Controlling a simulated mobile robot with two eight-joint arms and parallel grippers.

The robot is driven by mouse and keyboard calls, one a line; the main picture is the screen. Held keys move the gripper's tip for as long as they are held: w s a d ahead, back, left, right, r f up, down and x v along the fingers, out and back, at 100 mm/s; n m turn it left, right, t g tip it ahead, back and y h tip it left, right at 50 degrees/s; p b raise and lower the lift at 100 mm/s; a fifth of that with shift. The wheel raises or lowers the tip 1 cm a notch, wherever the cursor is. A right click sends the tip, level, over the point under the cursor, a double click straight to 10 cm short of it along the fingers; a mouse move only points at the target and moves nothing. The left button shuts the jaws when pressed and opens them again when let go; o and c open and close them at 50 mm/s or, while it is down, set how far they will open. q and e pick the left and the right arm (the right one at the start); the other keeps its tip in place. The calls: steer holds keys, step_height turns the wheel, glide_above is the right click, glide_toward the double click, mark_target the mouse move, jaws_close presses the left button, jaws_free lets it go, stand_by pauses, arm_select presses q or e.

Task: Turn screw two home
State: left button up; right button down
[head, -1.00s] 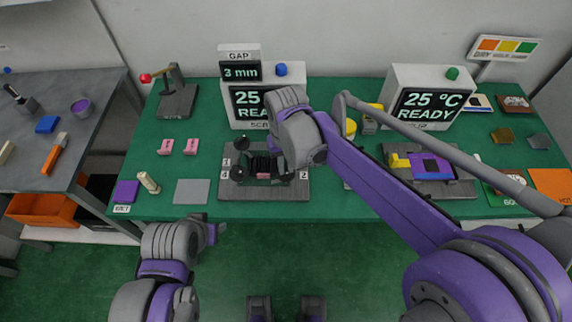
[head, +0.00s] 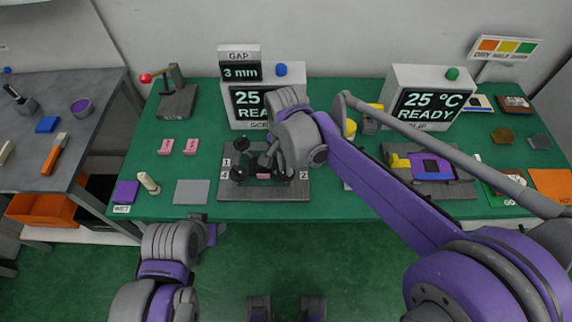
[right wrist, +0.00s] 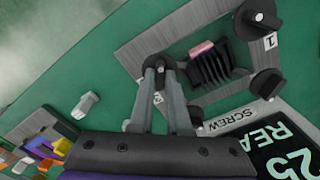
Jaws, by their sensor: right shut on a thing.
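The screw fixture (head: 250,192) is a grey plate on the green table, with dark round screw knobs and a black ribbed block holding a pink piece (right wrist: 202,49) in its middle. Labels 1, 4 and 2 show in the head view. My right gripper (right wrist: 160,64) is shut on one dark knob at the fixture's right side, probably screw two; the label beside it is hard to read. Two left knobs stand free in the right wrist view, at the top (right wrist: 258,14) and lower right (right wrist: 266,83). My left gripper (head: 217,230) hangs before the table, its jaws unclear.
The screw display box (head: 241,110) reads 25 and READY behind the fixture, with a gap display (head: 240,72) reading 3 mm. A grey pad (head: 192,192) and two pink pieces (head: 178,147) lie left. A clip fixture (head: 455,189) stands right.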

steer(key=shift+m, duration=0.7)
steer(key=c, duration=0.9)
jaws_free()
step_height(320, 180, up, 11)
steer(key=shift+f+p, duration=0.1)
steer(key=shift+p, duration=0.3)
steer(key=s+d+f+n+t, duration=0.1)
steer(key=s+d+f+n, duration=0.2)
steer(key=s+d, duration=0.2)
steer(key=s+d+f+n+t+p, duration=0.1)
steer(key=s+d+f+n+t, duration=0.1)
steer(key=s+d, duration=0.3)
steer(key=s+d+f+n+t, duration=0.2)
steer(key=s+d+f+n, duration=0.1)
steer(key=d, duration=0.4)
steer(key=shift+s+d+f+n+p, duration=0.15)
steer(key=shift+s+d+f+n, duration=0.1)
steer(key=shift+s, duration=0.3)
steer(key=shift+s+d+f+n+p, duration=0.15)
steer(key=shift+s+f, duration=0.1)
steer(key=shift+s, duration=0.3)
